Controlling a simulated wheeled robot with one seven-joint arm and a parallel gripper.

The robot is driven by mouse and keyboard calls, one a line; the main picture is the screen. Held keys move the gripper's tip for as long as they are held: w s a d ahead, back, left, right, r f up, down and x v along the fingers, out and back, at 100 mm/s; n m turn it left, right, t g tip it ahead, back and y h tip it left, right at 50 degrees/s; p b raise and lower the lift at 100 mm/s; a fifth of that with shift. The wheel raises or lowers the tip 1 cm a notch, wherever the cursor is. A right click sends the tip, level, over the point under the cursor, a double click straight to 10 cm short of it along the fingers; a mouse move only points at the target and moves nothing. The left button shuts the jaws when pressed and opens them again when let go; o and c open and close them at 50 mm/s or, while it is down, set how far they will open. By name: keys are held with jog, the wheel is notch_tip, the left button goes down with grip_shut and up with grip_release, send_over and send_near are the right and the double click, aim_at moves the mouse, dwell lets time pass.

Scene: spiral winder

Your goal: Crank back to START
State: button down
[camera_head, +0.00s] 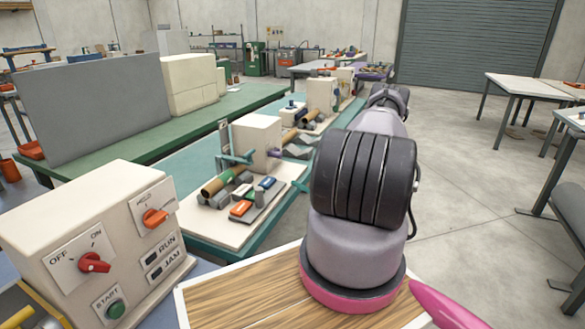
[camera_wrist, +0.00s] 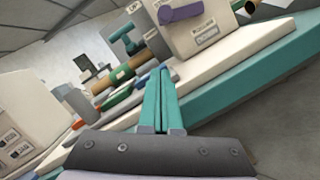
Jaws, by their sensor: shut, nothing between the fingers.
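The winder is a beige box (camera_head: 257,137) on the bench left of my arm. A purple handle (camera_head: 276,152), which looks like the crank, is at its right side. In the wrist view the winder's box (camera_wrist: 203,38) is at the top, with the purple handle (camera_wrist: 181,12) across its face. Small lettering shows near the handle but is too cut off to read surely. My gripper (camera_wrist: 161,70) has its two teal fingers together, empty, below and apart from the handle.
A brown tube (camera_wrist: 125,74) lies beside the winder, with grey blocks and coloured pieces on the pale board (camera_head: 239,234). A control box (camera_head: 85,240) with red and orange knobs stands at near left. More machines line the bench behind. Open floor lies to the right.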

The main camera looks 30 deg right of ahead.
send_near(271, 156)
jog(key=a+f, duration=0.1)
jog(key=w+a+f, duration=0.1)
jog(key=a, duration=0.1)
jog(key=w+a+f, duration=0.1)
jog(key=shift+w+a+f, duration=0.25)
jog(key=shift+a, duration=0.05)
jog(key=r, duration=0.1)
jog(key=w+d+r, duration=0.1)
jog(key=shift+w+d+r, duration=0.15)
jog(key=shift+w+r, duration=0.15)
jog(key=shift+w+d+r, duration=0.2)
jog(key=shift+r, duration=0.15)
jog(key=shift+w+d+r, duration=0.1)
jog(key=shift+d+r, duration=0.1)
jog(key=shift+r, duration=0.4)
jog(key=shift+f, duration=0.1)
